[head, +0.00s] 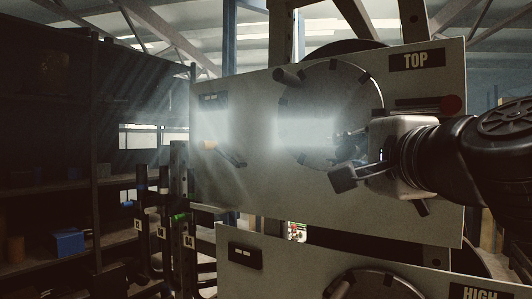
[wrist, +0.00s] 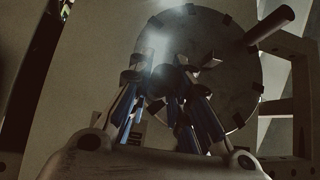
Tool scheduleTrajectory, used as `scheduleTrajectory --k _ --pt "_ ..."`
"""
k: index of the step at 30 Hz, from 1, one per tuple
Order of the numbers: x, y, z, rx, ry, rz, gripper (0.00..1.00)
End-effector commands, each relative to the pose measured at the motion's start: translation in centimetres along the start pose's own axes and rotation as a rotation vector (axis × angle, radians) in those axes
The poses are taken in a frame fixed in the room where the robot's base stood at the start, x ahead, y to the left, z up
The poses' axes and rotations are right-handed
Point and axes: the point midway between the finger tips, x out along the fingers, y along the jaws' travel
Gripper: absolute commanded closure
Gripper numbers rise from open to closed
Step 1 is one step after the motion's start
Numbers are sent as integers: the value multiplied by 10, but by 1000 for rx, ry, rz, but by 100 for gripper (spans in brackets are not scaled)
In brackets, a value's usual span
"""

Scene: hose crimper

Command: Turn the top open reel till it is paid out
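The reel on the panel marked TOP is a grey disc (head: 318,90) with dark clips around its rim and a peg handle (head: 290,77) standing out at its upper left. In the wrist view the disc (wrist: 222,50) fills the upper middle, and the peg handle (wrist: 270,27) is at its upper right. My gripper (head: 345,147) is in front of the disc's lower right part, away from the peg handle. In the wrist view the fingers (wrist: 162,78) converge before the disc's left part. Dark shadow hides whether the tips meet, hold something or touch the disc.
Dark shelves (head: 60,190) stand at left.

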Motion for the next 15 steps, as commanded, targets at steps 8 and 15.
scheduleTrajectory --k 8,15 --pt "0 0 0 0 -1 1 100" --pt "0 1 0 0 -1 2 100"
